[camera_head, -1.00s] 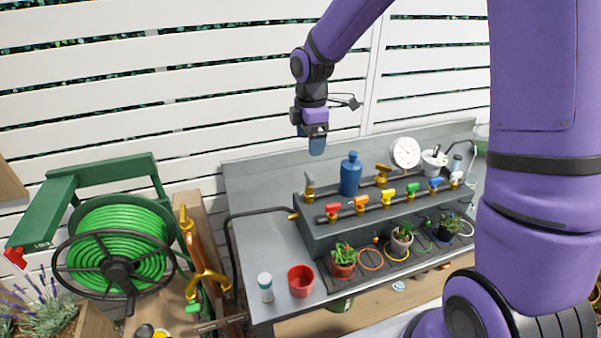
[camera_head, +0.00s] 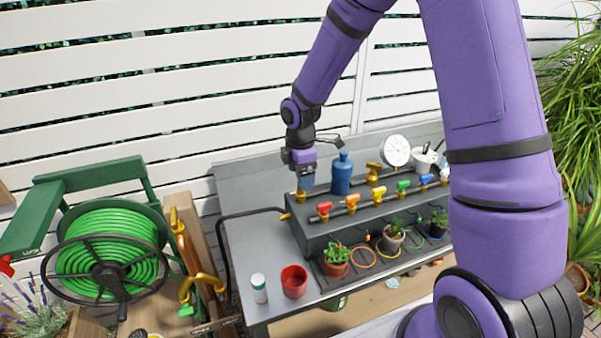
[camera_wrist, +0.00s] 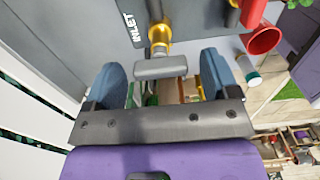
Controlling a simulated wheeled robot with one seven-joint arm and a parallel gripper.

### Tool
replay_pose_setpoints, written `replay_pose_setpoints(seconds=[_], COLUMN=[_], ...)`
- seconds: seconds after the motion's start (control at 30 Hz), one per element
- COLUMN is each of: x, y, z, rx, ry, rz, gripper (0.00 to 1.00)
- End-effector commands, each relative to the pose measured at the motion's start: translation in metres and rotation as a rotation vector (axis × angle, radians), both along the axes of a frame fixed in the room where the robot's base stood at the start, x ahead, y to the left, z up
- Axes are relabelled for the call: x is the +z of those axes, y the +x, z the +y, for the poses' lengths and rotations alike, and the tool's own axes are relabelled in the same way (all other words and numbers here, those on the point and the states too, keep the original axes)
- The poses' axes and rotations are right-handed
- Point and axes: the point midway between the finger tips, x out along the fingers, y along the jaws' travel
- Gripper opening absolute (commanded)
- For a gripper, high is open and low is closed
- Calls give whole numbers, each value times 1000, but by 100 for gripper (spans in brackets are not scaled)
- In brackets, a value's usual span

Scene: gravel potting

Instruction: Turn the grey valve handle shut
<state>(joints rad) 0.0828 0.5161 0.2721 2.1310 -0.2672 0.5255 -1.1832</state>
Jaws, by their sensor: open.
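The grey valve handle (camera_wrist: 160,68) is a short grey bar on a brass valve body (camera_wrist: 159,38), beside the word INLET in the wrist view. My gripper (camera_wrist: 161,80) is open, with one blue finger on each side of the handle. A gap shows between the handle and each finger, so neither appears to touch it. In the head view my gripper (camera_head: 305,182) is low over the left end of the grey stepped bench block, and it hides most of the handle there. A bit of the brass body (camera_head: 301,197) shows below the fingers.
A blue bottle (camera_head: 342,174) stands close to the right of my gripper. A row of coloured valves, such as the red one (camera_head: 324,208), lies in front of it. A black hose (camera_head: 250,213) runs to the block's left end. A red cup (camera_head: 294,281) stands lower on the bench.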

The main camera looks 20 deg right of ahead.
Motion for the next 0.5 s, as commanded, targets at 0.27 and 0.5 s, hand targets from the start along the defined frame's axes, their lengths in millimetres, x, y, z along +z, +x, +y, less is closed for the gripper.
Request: replay_pose_setpoints(seconds=[0.27, 0.5], x=[0, 0], y=[0, 0], z=[0, 0], rx=[0, -3], ry=[0, 0], rz=[0, 0], gripper=[49, 32])
